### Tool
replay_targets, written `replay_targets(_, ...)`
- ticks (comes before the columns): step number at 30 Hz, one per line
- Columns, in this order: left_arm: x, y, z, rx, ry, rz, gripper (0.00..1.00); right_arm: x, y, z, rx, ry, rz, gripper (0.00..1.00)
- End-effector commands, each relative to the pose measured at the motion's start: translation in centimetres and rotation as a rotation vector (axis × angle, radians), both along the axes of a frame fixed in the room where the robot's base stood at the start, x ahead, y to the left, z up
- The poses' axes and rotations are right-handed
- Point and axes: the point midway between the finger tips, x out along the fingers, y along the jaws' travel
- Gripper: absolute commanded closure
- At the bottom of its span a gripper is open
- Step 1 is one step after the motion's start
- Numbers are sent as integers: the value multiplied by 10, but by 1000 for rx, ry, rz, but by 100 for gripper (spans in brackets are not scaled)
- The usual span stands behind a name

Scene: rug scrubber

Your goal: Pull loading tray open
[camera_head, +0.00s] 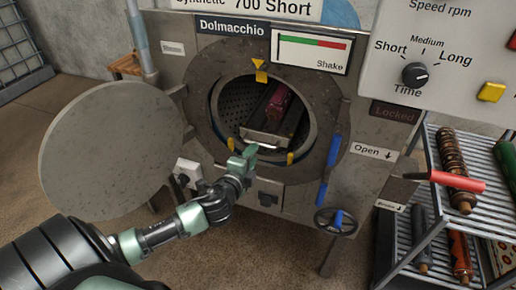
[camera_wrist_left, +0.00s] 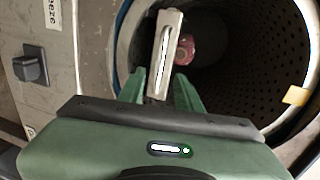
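The loading tray (camera_head: 266,137) is a narrow metal tray inside the round drum opening, with its pale handle end at the front. A dark red rolled rug (camera_head: 277,104) lies on it. In the left wrist view the tray's slotted handle (camera_wrist_left: 165,50) reaches down between the fingers, with the red roll (camera_wrist_left: 184,48) behind it. My left gripper (camera_head: 244,158) is at the lower front of the opening, by the handle. In the wrist view its green fingers (camera_wrist_left: 160,88) stand apart on either side of the handle, with small gaps showing. My right gripper is not in view.
The round door (camera_head: 110,150) stands open at the left. A blue lever (camera_head: 328,170) and a handwheel (camera_head: 336,222) are right of the opening. A rack (camera_head: 470,185) with rolls and a red-handled lever (camera_head: 455,180) stand at the right. Yellow tabs (camera_head: 260,72) edge the opening.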

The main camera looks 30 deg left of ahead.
Motion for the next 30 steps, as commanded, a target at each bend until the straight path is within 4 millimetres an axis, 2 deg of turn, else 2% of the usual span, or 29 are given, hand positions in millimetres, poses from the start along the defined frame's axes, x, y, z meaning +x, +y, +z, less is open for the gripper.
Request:
replay_targets(3,21,5,-3,-3,-2,1,66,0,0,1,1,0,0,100)
replay_targets(9,44,10,-10,-3,0,1,66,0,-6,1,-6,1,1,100)
replay_targets(20,51,12,-12,-4,1,0,66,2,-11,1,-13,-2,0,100)
replay_targets(21,51,12,-12,-4,1,0,71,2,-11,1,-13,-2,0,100)
replay_targets(24,51,12,-12,-4,1,0,99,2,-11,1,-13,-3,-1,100)
replay_targets(30,51,12,-12,-5,2,0,100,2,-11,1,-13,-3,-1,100)
